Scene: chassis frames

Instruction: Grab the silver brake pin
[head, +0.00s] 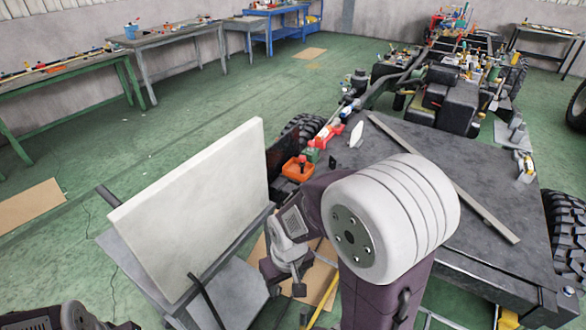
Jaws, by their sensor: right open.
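I cannot make out a silver brake pin for certain in the head view; it may be too small or hidden behind my right arm. My right gripper (286,286) points down between the grey cart with the upright white panel and the chassis frame. It is open, and I see nothing between its fingers. The dark chassis frame (400,143) fills the right side, partly covered by my right arm. Only a part of my left arm shows at the bottom left corner; its gripper is out of view.
The white panel (195,205) stands on the grey cart (232,292) left of my right gripper. An orange tray (297,168) and small coloured parts sit at the chassis's left edge. A long bar (440,175) lies across the chassis. Green floor (190,120) is open toward the benches.

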